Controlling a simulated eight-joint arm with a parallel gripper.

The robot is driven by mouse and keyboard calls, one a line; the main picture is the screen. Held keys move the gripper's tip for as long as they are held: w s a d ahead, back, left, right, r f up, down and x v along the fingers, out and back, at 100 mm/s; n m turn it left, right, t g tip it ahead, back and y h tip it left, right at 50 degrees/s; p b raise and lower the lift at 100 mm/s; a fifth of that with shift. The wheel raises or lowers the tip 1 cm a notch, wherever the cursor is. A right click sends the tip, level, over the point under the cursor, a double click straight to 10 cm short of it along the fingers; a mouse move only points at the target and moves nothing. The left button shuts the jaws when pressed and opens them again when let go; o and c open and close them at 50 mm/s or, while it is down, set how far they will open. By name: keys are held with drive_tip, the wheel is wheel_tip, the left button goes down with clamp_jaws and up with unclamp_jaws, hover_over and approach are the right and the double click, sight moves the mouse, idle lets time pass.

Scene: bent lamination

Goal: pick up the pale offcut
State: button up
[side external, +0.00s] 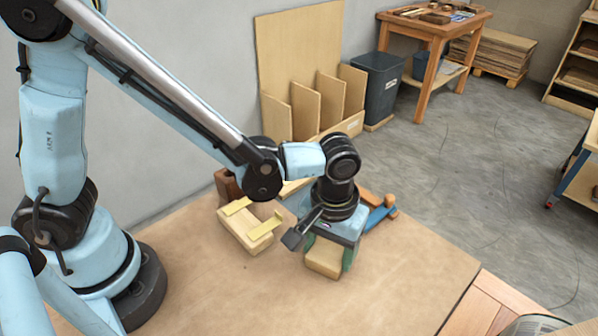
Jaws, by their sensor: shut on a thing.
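The pale offcut (322,264) is a small light-wood block near the middle of the work board. My gripper (330,256) points down over it and is shut on it, with a green finger on either side. The front of the block shows between the fingers; its upper back part is hidden by my gripper. I cannot tell whether its underside touches the board.
A pale wooden piece with yellow strips (247,228) lies just left of my gripper. A dark brown block (227,186) stands behind it. A blue and orange tool (380,215) lies close on the right. The board's front (250,300) is clear.

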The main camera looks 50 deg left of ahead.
sight(326, 258)
drive_tip(key=shift+r, duration=0.5)
drive_tip(key=r, duration=0.2)
drive_tip(key=s+r, duration=0.1)
drive_tip(key=shift+d+r, duration=0.25)
drive_tip(key=shift+r, duration=0.1)
drive_tip(key=s+d+r, duration=0.4)
drive_tip(key=s+r, duration=0.2)
drive_tip(key=s, duration=0.3)
drive_tip(key=shift+s+d+r, duration=0.15)
drive_tip(key=shift+s+d, duration=0.1)
drive_tip(key=shift+d, duration=0.1)
